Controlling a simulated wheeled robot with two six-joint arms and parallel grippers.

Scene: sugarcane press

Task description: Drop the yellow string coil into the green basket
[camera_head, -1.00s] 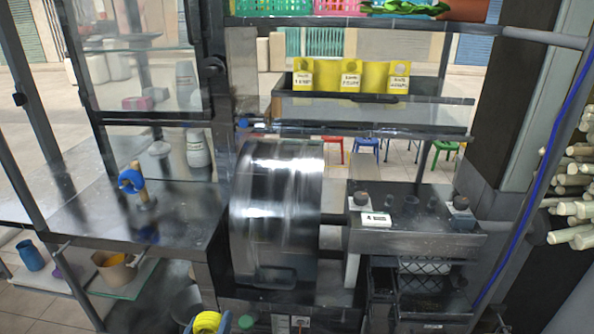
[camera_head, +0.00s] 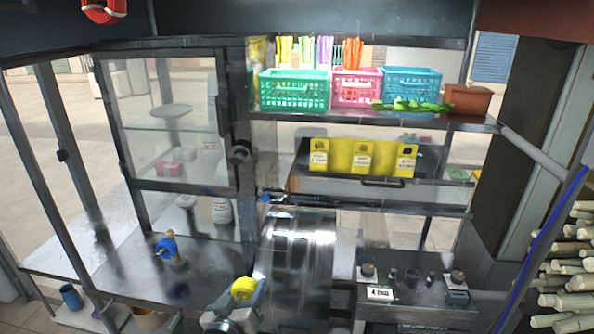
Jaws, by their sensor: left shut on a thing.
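The yellow string coil (camera_head: 243,288) is held in my left gripper (camera_head: 238,299) at the bottom of the head view, in front of the metal drum. The gripper is shut on it. The green basket (camera_head: 294,92) stands on the upper shelf, at the left of a row of baskets, well above and beyond the coil. Upright coloured sticks show at and behind its rim. My right gripper is not in view.
A pink basket (camera_head: 356,88) and a blue basket (camera_head: 412,90) stand to the right of the green one. Green items (camera_head: 411,106) lie before them. A brown box (camera_head: 467,100) is at the shelf's right. A glass-paned cabinet door (camera_head: 180,122) stands left. A shiny drum (camera_head: 296,256) is below.

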